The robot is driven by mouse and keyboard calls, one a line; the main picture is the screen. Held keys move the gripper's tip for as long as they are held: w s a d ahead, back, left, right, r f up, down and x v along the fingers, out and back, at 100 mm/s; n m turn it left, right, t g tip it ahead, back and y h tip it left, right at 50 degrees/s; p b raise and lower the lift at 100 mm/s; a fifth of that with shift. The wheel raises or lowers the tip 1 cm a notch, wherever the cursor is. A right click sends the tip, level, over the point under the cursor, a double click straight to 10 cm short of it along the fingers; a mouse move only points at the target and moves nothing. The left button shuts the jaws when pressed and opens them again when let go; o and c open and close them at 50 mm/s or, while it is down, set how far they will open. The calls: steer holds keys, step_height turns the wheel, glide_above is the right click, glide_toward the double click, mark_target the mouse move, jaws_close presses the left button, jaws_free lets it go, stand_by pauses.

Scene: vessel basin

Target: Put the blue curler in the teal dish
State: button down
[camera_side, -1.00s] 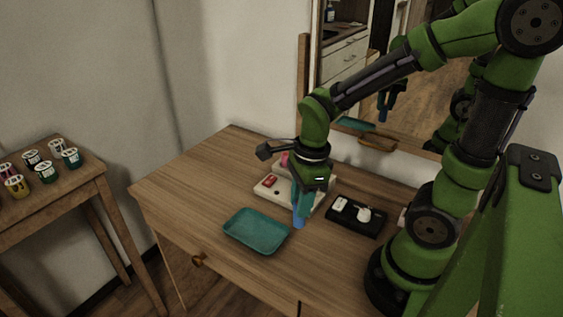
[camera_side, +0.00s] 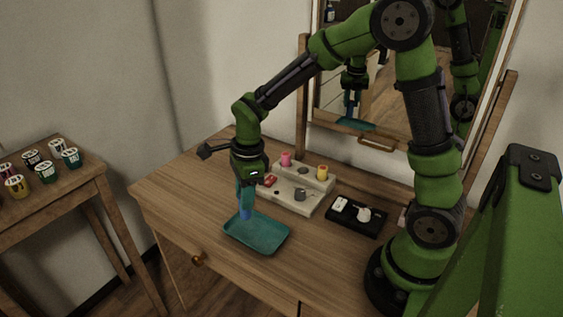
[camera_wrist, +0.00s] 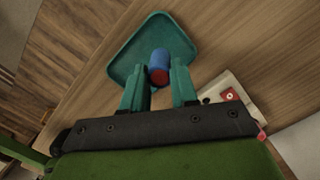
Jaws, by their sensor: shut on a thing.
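My gripper (camera_side: 246,194) points down over the back left part of the teal dish (camera_side: 262,236) in the side view. It is shut on the blue curler (camera_side: 245,212), which hangs below the fingertips. In the wrist view the blue curler (camera_wrist: 159,61) sits between the teal fingers of my gripper (camera_wrist: 158,85), with a reddish end facing the camera. The teal dish (camera_wrist: 140,32) shows behind it and looks empty. I cannot tell whether the curler touches the dish.
A pale holder (camera_side: 290,201) with pink, yellow, grey and red items stands behind the dish. A black tray (camera_side: 355,217) with white items lies to its right. A mirror (camera_side: 400,90) stands at the back. The left of the tabletop (camera_side: 185,185) is clear.

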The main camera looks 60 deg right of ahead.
steer(key=shift+w+f, duration=0.15)
steer(key=shift+f, duration=0.75)
steer(key=shift+w+f, duration=0.15)
steer(key=shift+f, duration=0.75)
steer(key=shift+f, duration=0.15)
steer(key=c, duration=0.9)
jaws_free()
steer(key=shift+o, duration=0.2)
steer(key=r, duration=0.8)
steer(key=d+r, duration=0.1)
steer(key=r, duration=0.2)
steer(key=shift+s+r, duration=0.4)
steer(key=s+r+n+t, duration=0.3)
steer(key=s+n, duration=0.4)
steer(key=n, duration=0.3)
steer(key=s+r+n+t, duration=0.3)
steer(key=s+r+n, duration=0.2)
steer(key=n, duration=0.5)
steer(key=shift+s+d+n+y, duration=0.15)
steer(key=shift+s+n+y, duration=0.25)
steer(key=shift+s, duration=0.65)
